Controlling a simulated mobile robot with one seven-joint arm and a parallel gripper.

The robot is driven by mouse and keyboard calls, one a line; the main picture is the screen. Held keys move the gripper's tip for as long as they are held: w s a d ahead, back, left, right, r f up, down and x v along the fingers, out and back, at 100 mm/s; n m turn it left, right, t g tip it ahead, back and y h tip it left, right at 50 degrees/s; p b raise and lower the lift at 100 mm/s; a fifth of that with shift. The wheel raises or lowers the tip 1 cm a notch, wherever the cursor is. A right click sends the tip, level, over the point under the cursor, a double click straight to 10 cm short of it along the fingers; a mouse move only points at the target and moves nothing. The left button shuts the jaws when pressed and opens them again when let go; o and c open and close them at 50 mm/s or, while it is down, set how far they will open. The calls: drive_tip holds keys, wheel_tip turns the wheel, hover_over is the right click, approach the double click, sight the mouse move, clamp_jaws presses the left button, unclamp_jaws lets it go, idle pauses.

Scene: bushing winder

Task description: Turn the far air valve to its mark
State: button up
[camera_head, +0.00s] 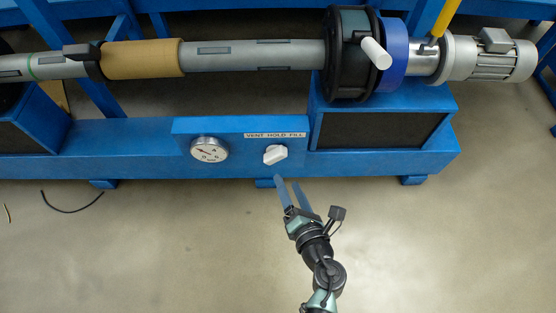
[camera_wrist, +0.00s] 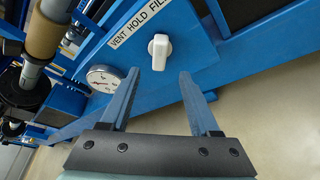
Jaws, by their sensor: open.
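The air valve is a white knob (camera_head: 275,154) on the blue panel, under a label (camera_head: 275,135) reading "VENT HOLD FILL". Its handle lies tilted, its right end a little higher in the head view. In the wrist view the knob (camera_wrist: 160,50) stands ahead of my gripper, between the lines of the two fingers. My gripper (camera_head: 287,184) is open and empty, with its blue fingers just below the knob in the head view. The fingertips also show in the wrist view (camera_wrist: 159,75), apart from the knob. Which label word the knob points to is unclear.
A round pressure gauge (camera_head: 209,150) sits left of the knob. Above runs a long grey shaft (camera_head: 250,56) with a tan roll (camera_head: 142,59), a blue flange (camera_head: 393,54) and a motor (camera_head: 495,58). A black cable (camera_head: 70,210) lies on the floor, otherwise clear around my arm.

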sight(277, 159)
drive_tip(key=b+x, duration=0.3)
drive_tip(key=x, duration=0.6)
drive_tip(key=shift+a+b, duration=0.1)
drive_tip(key=shift+b, duration=0.25)
drive_tip(key=shift+w, duration=0.35)
drive_tip(key=shift+c, duration=0.3)
clamp_jaws()
